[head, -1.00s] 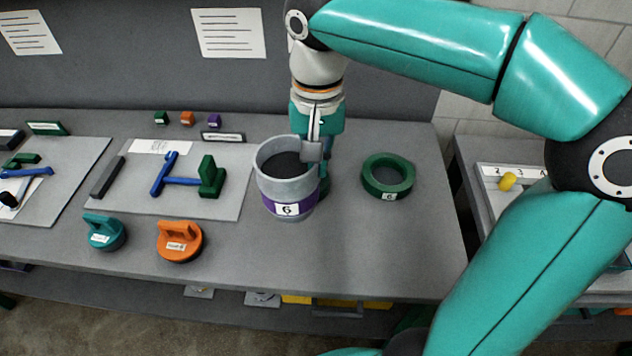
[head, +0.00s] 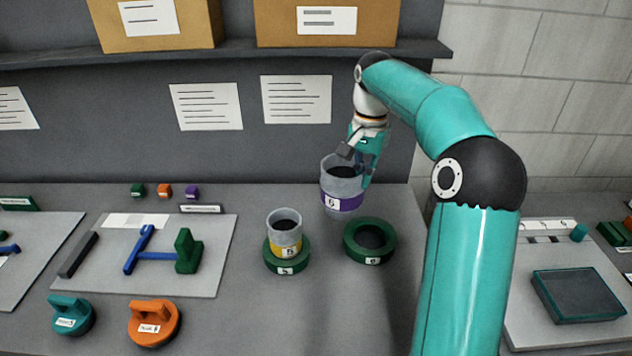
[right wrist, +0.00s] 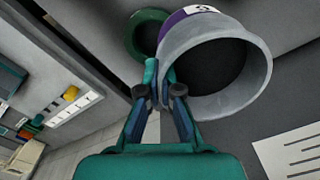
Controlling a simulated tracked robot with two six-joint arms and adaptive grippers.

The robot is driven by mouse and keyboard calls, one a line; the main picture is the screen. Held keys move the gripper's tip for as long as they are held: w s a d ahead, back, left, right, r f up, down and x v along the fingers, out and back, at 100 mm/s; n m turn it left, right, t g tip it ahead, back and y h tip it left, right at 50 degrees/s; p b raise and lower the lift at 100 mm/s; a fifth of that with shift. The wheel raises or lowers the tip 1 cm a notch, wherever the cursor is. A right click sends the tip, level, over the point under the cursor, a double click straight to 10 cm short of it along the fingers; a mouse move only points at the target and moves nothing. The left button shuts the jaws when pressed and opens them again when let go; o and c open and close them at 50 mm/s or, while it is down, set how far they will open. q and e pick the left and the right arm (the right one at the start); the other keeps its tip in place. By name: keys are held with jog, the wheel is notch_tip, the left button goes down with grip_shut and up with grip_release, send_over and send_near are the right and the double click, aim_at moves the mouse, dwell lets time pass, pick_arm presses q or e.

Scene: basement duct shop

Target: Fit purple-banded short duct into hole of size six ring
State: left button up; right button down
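The purple-banded short duct (head: 341,202), a grey open cylinder labelled 6, looks upright in the head view. My right gripper (head: 356,162) is shut on its rim wall at the upper right. The size six ring (head: 351,249), green with an open hole, lies on the bench in front of the duct and slightly right. In the right wrist view the fingers (right wrist: 163,78) pinch the wall of the duct (right wrist: 222,27). The ring (right wrist: 133,32) shows partly behind it, apart from it. The duct's height above the bench is hard to judge. My left gripper is out of view.
A yellow-banded duct (head: 285,243) sits in another green ring (head: 287,265) left of the size six ring. A grey board (head: 205,280) with blue and green parts, plus teal (head: 71,313) and orange (head: 154,323) handled pieces, lie left. The front middle bench is clear.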

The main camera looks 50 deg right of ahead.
jog(key=s+d+f+m+b, duration=0.2)
jog(key=s+d+f+b, duration=0.3)
jog(key=f, duration=0.4)
jog(key=shift+s+d+f+b, duration=0.15)
jog(key=shift+s+b, duration=0.15)
jog(key=shift+s, duration=0.05)
dwell(0.8)
jog(key=shift+f, duration=0.15)
dwell(0.3)
jog(key=shift+f+b, duration=1.1)
jog(key=shift+f, duration=0.8)
jog(key=c, duration=1.2)
grip_release()
jog(key=shift+c, duration=0.2)
